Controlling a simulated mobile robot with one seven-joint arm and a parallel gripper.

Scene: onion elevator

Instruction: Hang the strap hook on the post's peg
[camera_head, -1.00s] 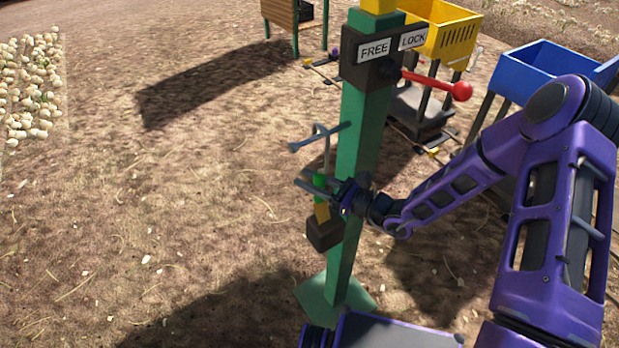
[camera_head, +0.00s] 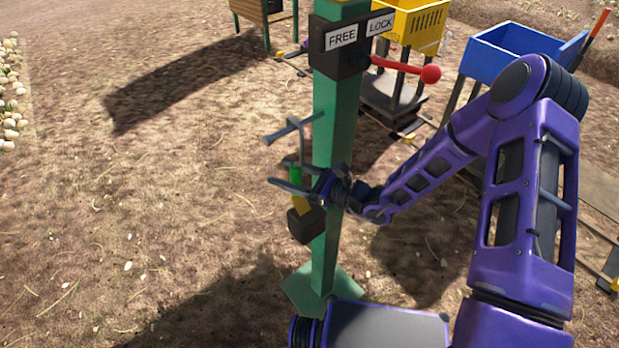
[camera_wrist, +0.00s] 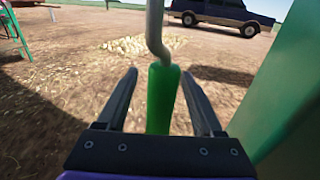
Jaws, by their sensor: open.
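The grey strap hook (camera_head: 301,143) has its bent top at the peg (camera_head: 278,134) on the green post (camera_head: 333,150) and appears to hang over it. Its green sleeve (camera_head: 295,176) hangs below, then a yellow strap (camera_head: 301,203) and a dark block (camera_head: 304,226). My gripper (camera_head: 278,172) is open at sleeve height, left of the post. In the wrist view the green sleeve (camera_wrist: 162,95) stands upright between the two open fingers of my gripper (camera_wrist: 160,72), with gaps on both sides. The peg is outside the wrist view.
The post carries a FREE/LOCK box (camera_head: 340,45) with a red-knobbed lever (camera_head: 430,74). A yellow bin (camera_head: 410,22) and a blue bin (camera_head: 510,52) stand behind at the right. Open dirt lies to the left. A dark vehicle (camera_wrist: 225,12) is far off in the wrist view.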

